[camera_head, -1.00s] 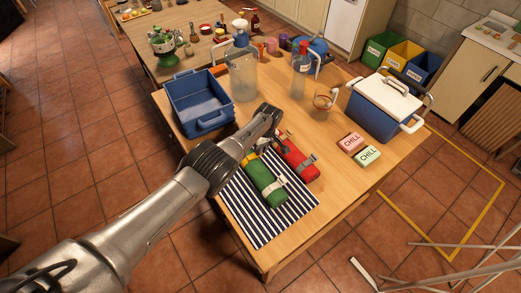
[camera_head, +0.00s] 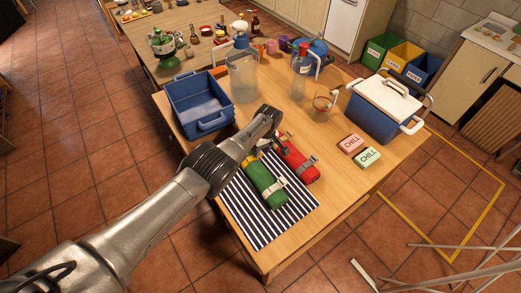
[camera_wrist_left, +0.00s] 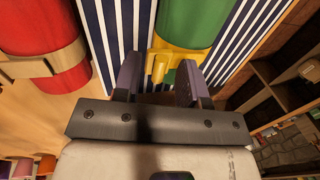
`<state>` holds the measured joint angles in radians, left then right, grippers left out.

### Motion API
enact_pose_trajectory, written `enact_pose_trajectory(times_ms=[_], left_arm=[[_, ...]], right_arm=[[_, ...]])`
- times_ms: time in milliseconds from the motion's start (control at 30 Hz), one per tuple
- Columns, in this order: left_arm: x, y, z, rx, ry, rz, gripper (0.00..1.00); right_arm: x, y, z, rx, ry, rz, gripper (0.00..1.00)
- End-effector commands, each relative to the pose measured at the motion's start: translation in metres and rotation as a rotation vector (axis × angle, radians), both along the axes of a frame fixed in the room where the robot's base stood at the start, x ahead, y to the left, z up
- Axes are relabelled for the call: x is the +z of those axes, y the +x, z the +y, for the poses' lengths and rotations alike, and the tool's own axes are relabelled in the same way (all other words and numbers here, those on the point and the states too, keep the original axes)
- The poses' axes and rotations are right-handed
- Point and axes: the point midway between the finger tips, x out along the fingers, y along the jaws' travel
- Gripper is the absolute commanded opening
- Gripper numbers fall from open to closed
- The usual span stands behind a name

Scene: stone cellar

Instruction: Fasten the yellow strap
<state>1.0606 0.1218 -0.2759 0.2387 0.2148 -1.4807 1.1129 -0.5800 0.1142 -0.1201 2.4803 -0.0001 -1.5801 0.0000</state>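The yellow strap (camera_head: 249,160) goes round the far end of a green roll (camera_head: 262,181). A beige strap (camera_head: 274,187) goes round the roll's nearer part. In the left wrist view the yellow strap (camera_wrist_left: 182,60) shows a raised tab or buckle (camera_wrist_left: 159,67). My left gripper (camera_wrist_left: 160,82) is open, its two dark fingers apart on either side of that tab, with gaps visible. Whether the strap is latched cannot be told. My right gripper is not in view.
A red roll (camera_head: 298,160) with a beige strap lies beside the green one on a striped mat (camera_head: 245,222). A blue crate (camera_head: 205,98), a jug (camera_head: 243,78), a bottle (camera_head: 301,75), a glass (camera_head: 323,104), two chill packs (camera_head: 367,157) and a cooler (camera_head: 377,116) stand around. The table's near right is clear.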

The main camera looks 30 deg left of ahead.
Motion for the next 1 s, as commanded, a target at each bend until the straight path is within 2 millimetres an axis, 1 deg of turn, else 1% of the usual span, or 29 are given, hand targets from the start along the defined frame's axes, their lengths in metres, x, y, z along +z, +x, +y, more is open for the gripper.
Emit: enact_pose_trajectory(times_ms=[33, 167, 300, 600, 800, 1000], left_arm=[[0.008, 0.002, -0.001, 0.0, 0.0, -0.003, 0.39], [0.031, 0.006, -0.003, 0.0, -0.001, -0.004, 0.39], [0.059, 0.012, -0.005, -0.001, -0.001, -0.004, 0.39], [0.108, 0.021, -0.01, -0.001, -0.001, -0.003, 0.39], [0.126, 0.025, -0.011, 0.0, 0.0, -0.001, 0.39], [0.132, 0.026, -0.012, 0.0, 0.0, 0.0, 0.39]], right_arm=[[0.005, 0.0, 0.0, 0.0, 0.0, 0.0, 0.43], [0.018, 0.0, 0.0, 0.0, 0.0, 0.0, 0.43], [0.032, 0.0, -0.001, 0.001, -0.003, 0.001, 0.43], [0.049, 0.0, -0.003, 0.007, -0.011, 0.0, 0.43], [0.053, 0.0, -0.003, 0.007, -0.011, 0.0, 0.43], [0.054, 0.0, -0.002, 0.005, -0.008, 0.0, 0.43]])
